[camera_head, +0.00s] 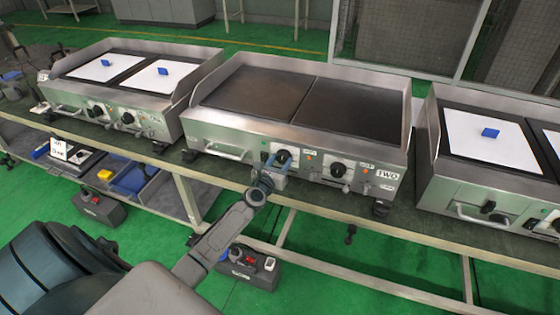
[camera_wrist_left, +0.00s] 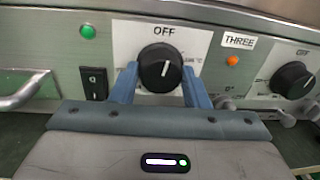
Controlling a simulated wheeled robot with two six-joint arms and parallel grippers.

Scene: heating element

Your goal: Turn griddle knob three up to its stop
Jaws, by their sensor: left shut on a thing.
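The middle griddle (camera_head: 300,95), marked TWO, has two black knobs on its front. My left gripper (camera_head: 270,165) reaches its left knob (camera_head: 283,156). In the left wrist view that knob (camera_wrist_left: 160,67) sits between the blue fingertips of my left gripper (camera_wrist_left: 160,88), shut on its sides. Its white line points nearly straight up, tilted slightly right, under the word OFF. A THREE label (camera_wrist_left: 238,40) is right of this knob, above an orange light (camera_wrist_left: 232,61). The other knob (camera_wrist_left: 293,80) is farther right. My right gripper is not in view.
A green light (camera_wrist_left: 88,31) and a black rocker switch (camera_wrist_left: 94,83) are left of the held knob. Griddles with white sheets stand at left (camera_head: 130,70) and right (camera_head: 490,135) on the same bench. A metal handle (camera_head: 228,152) juts from the front.

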